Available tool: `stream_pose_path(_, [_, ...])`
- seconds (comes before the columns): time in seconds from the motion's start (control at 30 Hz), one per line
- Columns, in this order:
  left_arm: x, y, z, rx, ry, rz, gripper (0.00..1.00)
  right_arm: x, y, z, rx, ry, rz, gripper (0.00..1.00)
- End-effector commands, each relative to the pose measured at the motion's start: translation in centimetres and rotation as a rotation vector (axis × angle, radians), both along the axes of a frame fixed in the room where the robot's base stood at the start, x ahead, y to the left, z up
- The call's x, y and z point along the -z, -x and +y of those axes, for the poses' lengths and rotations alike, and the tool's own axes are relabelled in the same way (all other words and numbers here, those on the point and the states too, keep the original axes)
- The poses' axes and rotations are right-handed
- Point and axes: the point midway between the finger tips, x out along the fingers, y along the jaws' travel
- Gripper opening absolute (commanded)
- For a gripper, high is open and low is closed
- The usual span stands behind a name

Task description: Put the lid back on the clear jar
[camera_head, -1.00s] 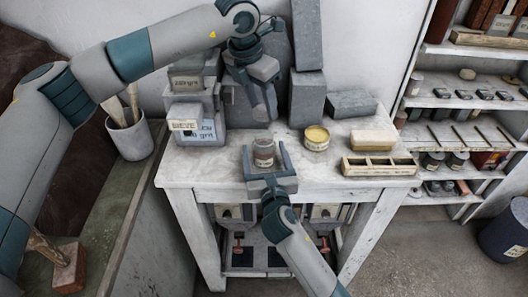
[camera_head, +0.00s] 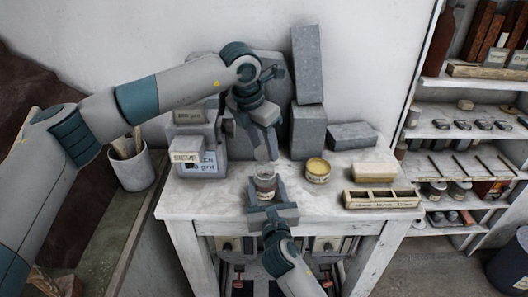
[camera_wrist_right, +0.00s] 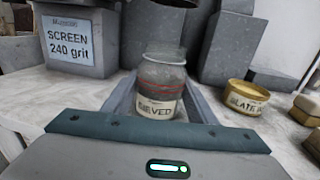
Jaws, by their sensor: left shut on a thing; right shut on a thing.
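The clear jar (camera_head: 265,186) stands upright on the white table near its front edge, with grey contents, red lines and a label reading "SIEVED" in the right wrist view (camera_wrist_right: 160,84). Its top shows no lid there. My right gripper (camera_head: 267,190) is shut on the jar from the front, one finger on each side. My left gripper (camera_head: 267,150) points down just above and behind the jar. It is shut on a small pale grey piece, which looks like the lid (camera_head: 262,154); the fingers partly hide it. The lid is apart from the jar.
A yellow tin (camera_head: 318,170) stands right of the jar, with a pale block (camera_head: 373,173) and a compartment tray (camera_head: 381,199) farther right. Grey blocks (camera_head: 308,130) and a "SCREEN 240 grit" box (camera_wrist_right: 78,40) stand behind. Table left of the jar is clear.

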Motion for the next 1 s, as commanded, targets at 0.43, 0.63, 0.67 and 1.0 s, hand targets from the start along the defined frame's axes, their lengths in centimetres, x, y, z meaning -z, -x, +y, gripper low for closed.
stream_pose_path(0.43, [2.5,0.0,0.0,0.000,0.004,-0.002,0.23,0.0,0.0,0.0,0.000,0.000,0.000,0.12])
stream_pose_path(0.63, [2.5,0.0,0.0,0.000,0.004,-0.002,0.23,0.0,0.0,0.0,0.000,0.000,0.001,0.12])
stream_pose_path(0.67, [2.5,0.0,0.0,0.000,0.004,-0.002,0.23,0.0,0.0,0.0,0.000,0.000,0.001,0.12])
stream_pose_path(1.0, [2.8,0.0,0.0,0.001,0.003,-0.001,0.23,0.0,0.0,0.0,0.000,0.000,0.001,0.12])
